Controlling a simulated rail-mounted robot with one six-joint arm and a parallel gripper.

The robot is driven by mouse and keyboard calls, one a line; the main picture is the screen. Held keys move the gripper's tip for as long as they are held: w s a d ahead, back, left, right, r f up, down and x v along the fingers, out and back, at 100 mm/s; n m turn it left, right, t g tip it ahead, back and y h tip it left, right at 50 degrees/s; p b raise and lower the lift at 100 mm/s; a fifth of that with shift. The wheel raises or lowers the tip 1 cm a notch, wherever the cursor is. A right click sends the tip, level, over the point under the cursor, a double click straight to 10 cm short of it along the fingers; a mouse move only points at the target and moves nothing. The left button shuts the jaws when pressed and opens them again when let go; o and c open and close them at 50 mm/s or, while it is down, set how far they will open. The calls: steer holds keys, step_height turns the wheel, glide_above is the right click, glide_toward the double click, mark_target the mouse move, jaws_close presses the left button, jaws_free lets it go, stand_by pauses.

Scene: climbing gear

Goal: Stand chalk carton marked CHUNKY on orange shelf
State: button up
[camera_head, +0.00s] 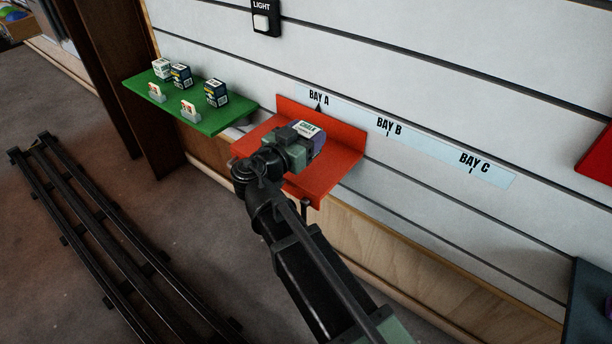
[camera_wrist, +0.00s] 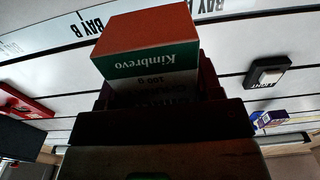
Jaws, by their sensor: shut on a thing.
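The orange shelf (camera_head: 340,165) juts from the slatted wall under the BAY A label, with a raised back edge. My gripper (camera_head: 296,146) is over this shelf and shut on a chalk carton (camera_head: 310,131). The carton's white face reads CHALK; a smaller line below it is too small to read, and a purple side shows. In the wrist view the carton (camera_wrist: 150,62) fills the middle, with an orange face, a green band reading Kimbrevo upside down and 100 g. My gripper (camera_wrist: 160,100) shows dark around its near part. Whether the carton touches the shelf is hidden.
A green shelf (camera_head: 215,121) to the left holds several small cartons (camera_head: 181,76) and price cards. A label strip (camera_head: 430,145) marks BAY A, B and C. A light switch (camera_head: 265,18) is above. A dark surface (camera_head: 592,300) stands at lower right. The wall under BAY B and C is bare.

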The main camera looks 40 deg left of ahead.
steer(key=shift+f, duration=0.55)
step_height(320, 180, down, 4)
steer(key=b, duration=0.4)
steer(key=shift+f, duration=0.25)
steer(key=shift+r, duration=0.25)
steer(key=shift+f, duration=0.15)
steer(key=o, duration=1)
steer(key=shift+s+r, duration=0.2)
steer(key=shift+s, duration=0.05)
steer(key=s, duration=1.1)
steer(key=shift+s+a, duration=0.1)
steer(key=shift+s, duration=0.15)
